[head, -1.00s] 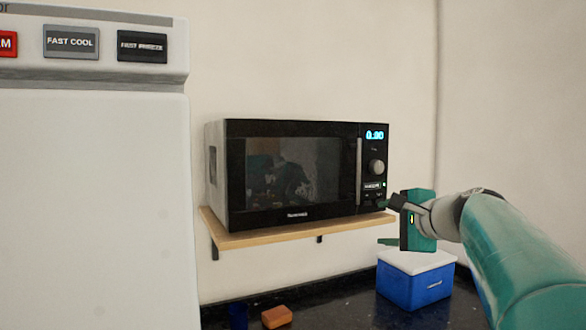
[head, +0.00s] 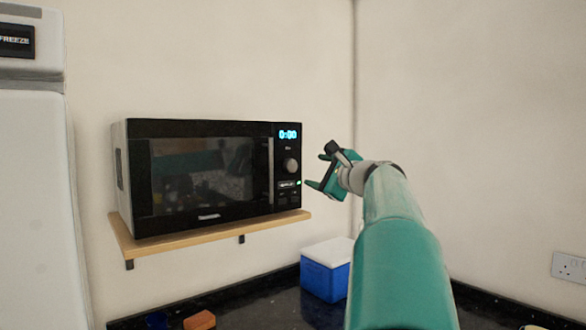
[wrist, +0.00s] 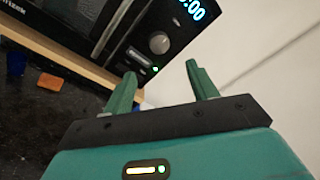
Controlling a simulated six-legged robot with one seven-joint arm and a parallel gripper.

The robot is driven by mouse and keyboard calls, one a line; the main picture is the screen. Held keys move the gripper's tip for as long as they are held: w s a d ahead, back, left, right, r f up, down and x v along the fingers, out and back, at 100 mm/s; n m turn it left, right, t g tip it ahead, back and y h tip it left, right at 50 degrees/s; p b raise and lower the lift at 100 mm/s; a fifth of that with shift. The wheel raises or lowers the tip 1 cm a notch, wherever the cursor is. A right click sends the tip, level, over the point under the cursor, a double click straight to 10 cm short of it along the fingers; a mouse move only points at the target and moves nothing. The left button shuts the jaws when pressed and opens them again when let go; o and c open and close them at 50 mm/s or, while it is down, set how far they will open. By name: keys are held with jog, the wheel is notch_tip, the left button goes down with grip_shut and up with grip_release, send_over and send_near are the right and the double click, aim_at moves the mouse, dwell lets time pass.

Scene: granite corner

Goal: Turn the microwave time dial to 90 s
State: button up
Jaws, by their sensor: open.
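The black microwave (head: 205,178) sits on a wooden wall shelf, its door shut. Its round grey time dial (head: 291,165) is on the right panel, below a blue display (head: 288,134) that reads 0:00. My gripper (head: 314,170) is open and empty, just right of the panel and apart from the dial. In the wrist view the two green fingers (wrist: 160,80) are spread, and the dial (wrist: 159,42) shows beyond them, between the fingertips. I cannot tell the dial's pointer angle.
The wooden shelf (head: 190,235) juts out under the microwave. A blue box with a white lid (head: 327,277) and an orange block (head: 199,320) are on the dark counter below. A white fridge (head: 32,200) stands at the left. The wall at right has a socket (head: 568,268).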

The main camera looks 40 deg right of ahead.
aim_at(293, 166)
jog(key=x, duration=1.1)
jog(key=shift+a, duration=0.15)
jog(key=shift+s, duration=0.1)
jog(key=c, duration=1)
